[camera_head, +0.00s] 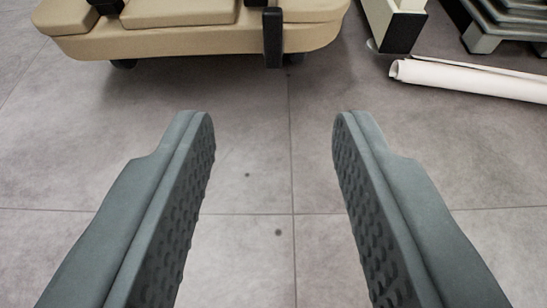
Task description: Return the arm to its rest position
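My gripper (273,125) fills the lower half of the camera view. Its two grey fingers with dark textured inner pads are spread wide apart. Nothing is between them; only the tiled floor shows through the gap. The rest of my arm is out of view.
The grey tiled floor (250,180) is clear below the fingers, apart from small dark spots. A beige padded piece of furniture (190,42) on casters stands at the top left. A white roll (470,80) lies on the floor at the right, near dark stacked pieces (505,25).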

